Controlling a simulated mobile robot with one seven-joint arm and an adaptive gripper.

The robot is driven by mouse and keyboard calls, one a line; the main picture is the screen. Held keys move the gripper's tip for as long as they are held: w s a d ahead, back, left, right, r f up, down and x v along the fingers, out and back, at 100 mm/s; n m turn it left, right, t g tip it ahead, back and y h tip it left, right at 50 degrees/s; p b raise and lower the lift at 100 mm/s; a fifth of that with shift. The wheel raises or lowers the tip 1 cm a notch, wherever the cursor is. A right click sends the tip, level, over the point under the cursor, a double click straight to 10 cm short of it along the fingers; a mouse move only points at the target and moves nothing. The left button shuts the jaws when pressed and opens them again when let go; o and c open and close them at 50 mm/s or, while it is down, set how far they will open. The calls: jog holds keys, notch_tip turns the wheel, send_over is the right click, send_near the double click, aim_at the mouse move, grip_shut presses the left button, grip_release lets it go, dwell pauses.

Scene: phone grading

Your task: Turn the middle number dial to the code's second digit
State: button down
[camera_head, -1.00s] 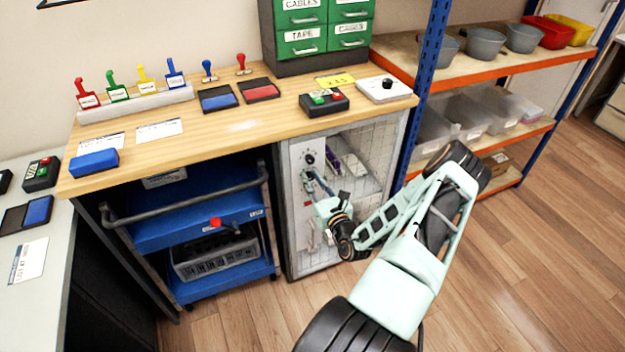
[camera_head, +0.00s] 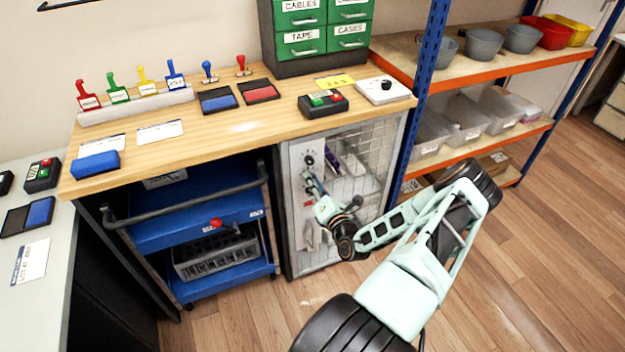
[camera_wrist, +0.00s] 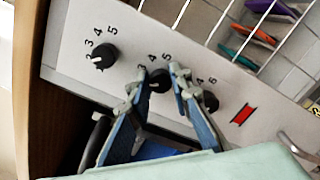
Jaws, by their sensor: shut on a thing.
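The pale lock panel of the mesh cabinet carries three black number dials in a row. In the wrist view, the middle dial (camera_wrist: 160,80) sits between the two fingertips of my gripper (camera_wrist: 159,82), which is shut on it. The digits 3, 4 and 5 show around that dial; its pointer is hard to read. The first dial (camera_wrist: 104,56) is free at upper left, and the third dial (camera_wrist: 210,101) is partly hidden behind the right finger. In the head view, my gripper (camera_head: 311,184) is at the panel (camera_head: 299,215), below the top dial (camera_head: 309,160).
A red mark (camera_wrist: 243,113) lies right of the dials on the panel. The yellow note (camera_head: 335,81) on the wooden bench (camera_head: 245,128) is too small to read surely. The blue cart (camera_head: 195,213) stands left of the cabinet, the orange-edged shelf (camera_head: 500,140) right. The right floor is clear.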

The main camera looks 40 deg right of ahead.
jog(key=shift+f+m, duration=0.15)
jog(key=shift+m, duration=6.95)
jog(key=c, duration=1.8)
grip_release()
jog(key=shift+o, duration=0.2)
jog(key=shift+s, duration=0.1)
jog(key=v, duration=1.2)
